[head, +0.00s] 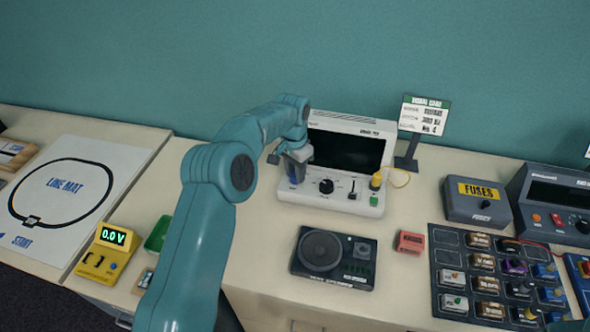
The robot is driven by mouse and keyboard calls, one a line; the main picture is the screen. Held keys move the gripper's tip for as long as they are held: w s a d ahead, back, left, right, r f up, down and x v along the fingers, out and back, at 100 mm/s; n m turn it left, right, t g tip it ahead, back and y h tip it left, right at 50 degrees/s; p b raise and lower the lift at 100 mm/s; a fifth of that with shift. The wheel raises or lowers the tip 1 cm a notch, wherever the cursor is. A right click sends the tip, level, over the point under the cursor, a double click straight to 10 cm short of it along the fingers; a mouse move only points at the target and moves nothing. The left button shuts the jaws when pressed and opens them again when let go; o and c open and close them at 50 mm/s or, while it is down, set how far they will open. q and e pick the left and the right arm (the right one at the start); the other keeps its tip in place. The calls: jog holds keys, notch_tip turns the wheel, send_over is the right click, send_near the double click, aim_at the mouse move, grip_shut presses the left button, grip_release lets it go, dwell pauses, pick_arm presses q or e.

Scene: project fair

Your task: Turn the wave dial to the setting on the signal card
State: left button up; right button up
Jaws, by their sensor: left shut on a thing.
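The white signal unit (345,205) with a dark screen (344,151) stands against the teal wall. My left gripper (296,174) reaches down onto the left end of its front panel. It is shut on the wave dial there, which the jaws mostly hide, so its pointer cannot be read. A black knob (326,186) and a small lever (353,189) sit to the right on the panel. The signal card (425,115) stands upright on a dark stand behind the unit's right side. It has a green header and printed lines, too small to read surely. My right gripper is out of view.
A black speaker box (334,259) and a red block (410,242) lie in front of the unit. A fuses box (480,202) and a dark board of modules (449,264) are at right. A yellow meter (105,254) and line mat (100,158) are at left.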

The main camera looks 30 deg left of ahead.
pick_arm(q)
jog(key=shift+d+f, duration=0.1)
jog(key=shift+f, duration=0.05)
dwell(0.4)
jog(key=o, duration=0.8)
jog(key=shift+o, duration=1.3)
jog(key=shift+w, duration=0.15)
jog(key=shift+r+p, duration=0.3)
jog(key=shift+r, duration=0.2)
jog(key=r+p, duration=0.3)
jog(key=r, duration=0.3)
jog(key=shift+a+r, duration=0.15)
jog(key=shift+a, duration=0.05)
jog(key=shift+r+p, duration=0.3)
jog(key=shift+r, duration=0.05)
jog(key=shift+w, duration=0.1)
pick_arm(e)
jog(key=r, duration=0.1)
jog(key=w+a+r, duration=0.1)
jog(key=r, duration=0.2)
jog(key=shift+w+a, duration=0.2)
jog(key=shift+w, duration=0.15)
